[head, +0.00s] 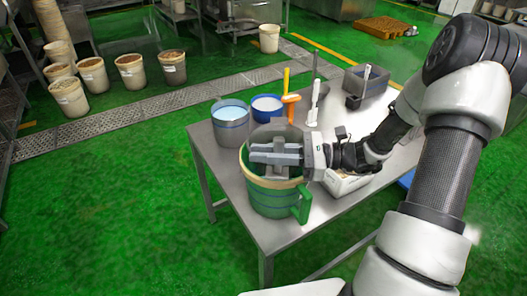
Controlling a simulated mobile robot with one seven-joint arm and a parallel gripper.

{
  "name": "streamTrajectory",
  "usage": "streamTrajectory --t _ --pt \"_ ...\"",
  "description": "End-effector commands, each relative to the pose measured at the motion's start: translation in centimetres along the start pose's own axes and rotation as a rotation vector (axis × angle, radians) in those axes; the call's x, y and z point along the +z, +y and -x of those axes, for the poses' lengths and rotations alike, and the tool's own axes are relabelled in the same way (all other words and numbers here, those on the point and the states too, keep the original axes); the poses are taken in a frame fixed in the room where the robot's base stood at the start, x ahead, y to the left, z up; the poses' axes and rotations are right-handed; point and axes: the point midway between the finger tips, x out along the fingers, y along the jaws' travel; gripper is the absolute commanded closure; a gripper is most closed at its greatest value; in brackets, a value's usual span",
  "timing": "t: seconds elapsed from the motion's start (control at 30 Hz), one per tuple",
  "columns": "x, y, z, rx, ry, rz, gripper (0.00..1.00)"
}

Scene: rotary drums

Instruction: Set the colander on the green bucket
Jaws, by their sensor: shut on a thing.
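The green bucket (268,203) stands upright near the front left of the steel table, with a pale rim and a green handle at its right. My gripper (262,153) reaches in from the right over the bucket's mouth. It is shut on a grey piece that I take to be the colander (271,131), which shows behind and around the fingers. The colander is mostly hidden by the gripper. I cannot tell whether it touches the bucket's rim.
A grey-blue bucket of pale liquid (231,124) and a blue bowl (267,106) stand just behind. Orange- and white-handled tools, a grey bin (366,84) and a white container (346,184) are on the steel table (262,233). Several floor buckets stand at the back left.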

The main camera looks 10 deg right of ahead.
Motion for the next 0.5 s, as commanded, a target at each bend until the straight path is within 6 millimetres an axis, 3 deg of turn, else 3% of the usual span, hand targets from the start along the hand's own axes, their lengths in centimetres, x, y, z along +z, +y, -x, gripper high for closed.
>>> streamTrajectory --t 0.5 --pt "-1.3 0.0 0.0 0.0 0.0 0.001 1.0"
